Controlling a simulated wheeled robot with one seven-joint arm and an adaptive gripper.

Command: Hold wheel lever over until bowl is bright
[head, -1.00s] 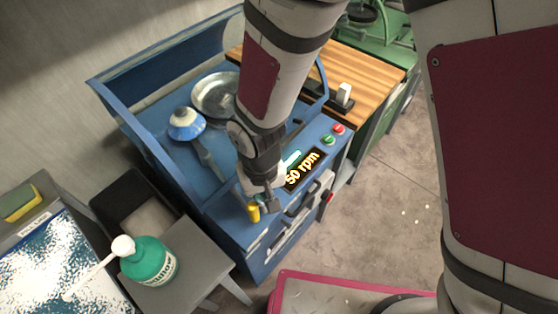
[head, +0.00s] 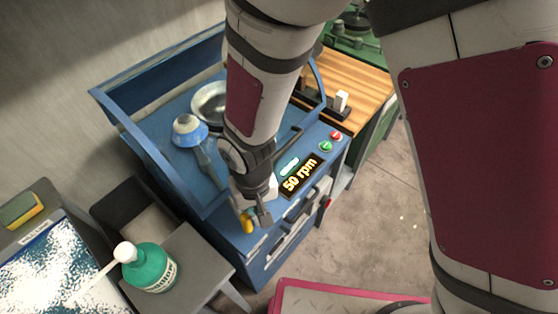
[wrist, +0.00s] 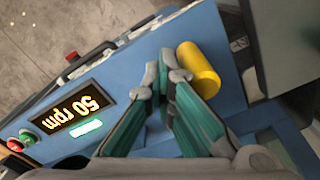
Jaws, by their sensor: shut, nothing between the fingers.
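A yellow cylindrical handle (head: 247,221), apparently the wheel lever's grip, stands at the blue machine's front left corner. It also shows in the wrist view (wrist: 199,70). My gripper (head: 259,216) is shut and empty beside the handle. In the wrist view its fingertips (wrist: 161,76) are together just left of the handle; I cannot tell whether they touch it. A grey metal bowl (head: 207,101) sits in the machine bed, partly hidden by my arm. A blue and white rounded part (head: 188,130) is in front of it. The display (head: 300,174) reads 50 rpm.
Green (head: 326,146) and red (head: 336,135) buttons sit right of the display. A green bottle (head: 149,268) stands on a grey stand at lower left, near a speckled panel (head: 40,262) and a sponge (head: 20,210).

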